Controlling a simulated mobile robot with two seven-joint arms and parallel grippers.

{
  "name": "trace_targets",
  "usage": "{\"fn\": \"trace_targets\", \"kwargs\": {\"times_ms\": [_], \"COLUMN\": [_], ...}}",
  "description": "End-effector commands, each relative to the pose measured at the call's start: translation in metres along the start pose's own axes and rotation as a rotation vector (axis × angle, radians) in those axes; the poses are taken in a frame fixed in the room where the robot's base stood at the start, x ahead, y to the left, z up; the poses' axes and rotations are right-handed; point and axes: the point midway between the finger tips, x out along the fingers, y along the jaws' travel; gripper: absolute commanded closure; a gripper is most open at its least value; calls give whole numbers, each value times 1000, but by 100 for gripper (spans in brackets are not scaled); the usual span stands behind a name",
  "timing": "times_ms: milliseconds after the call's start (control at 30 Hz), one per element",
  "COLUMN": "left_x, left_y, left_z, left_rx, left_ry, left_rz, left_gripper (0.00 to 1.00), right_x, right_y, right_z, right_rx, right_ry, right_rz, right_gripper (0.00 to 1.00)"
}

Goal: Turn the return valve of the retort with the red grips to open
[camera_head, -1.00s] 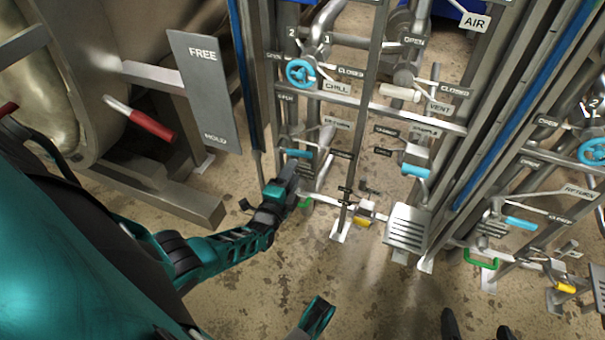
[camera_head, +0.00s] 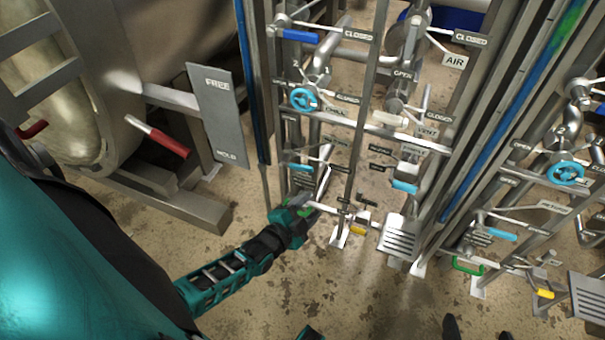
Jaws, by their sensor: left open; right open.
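The retort with the red grips fills the left; one red grip (camera_head: 165,143) shows on a lever, another red grip (camera_head: 33,130) at the far left. On the pipe rack beside it, a light blue lever handle (camera_head: 300,167) sits low on the left upright, seemingly the return valve; its label is too oblique to read. My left gripper (camera_head: 302,204) is open just below this handle, by the lower pipework, apart from the blue handle. Its fingers are small and partly hidden, and nothing shows held. Only a teal sliver of my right arm shows at the bottom edge; its gripper is out of view.
A grey FREE/HOLD plate (camera_head: 216,115) stands left of the rack. A light blue handwheel (camera_head: 304,99) is above the gripper. A similar rack stands further right. Floor in front is clear.

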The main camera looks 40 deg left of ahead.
Motion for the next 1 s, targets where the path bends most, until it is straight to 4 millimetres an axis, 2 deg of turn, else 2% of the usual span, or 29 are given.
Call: {"fn": "trace_targets", "kwargs": {"times_ms": [33,200,400,633,1000], "left_x": [-9,-31,-52,-63,-64], "left_y": [-8,-20,-34,-41,-41], "left_z": [-11,-34,-50,-57,-56], "left_rx": [-32,-136,-232,-281,-284], "left_ry": [-4,-29,-69,-97,-99], "left_rz": [18,72,110,125,126], "left_gripper": [51,51,51,51,51], "right_x": [-7,-19,-28,-32,-32], "right_y": [0,-1,-2,-2,-2], "right_z": [-11,-28,-42,-48,-47], "right_rx": [0,0,0,0,0], "right_ry": [0,0,0,0,0], "right_rz": [0,0,0,0,0], "right_gripper": [6,6,6,6,6]}}
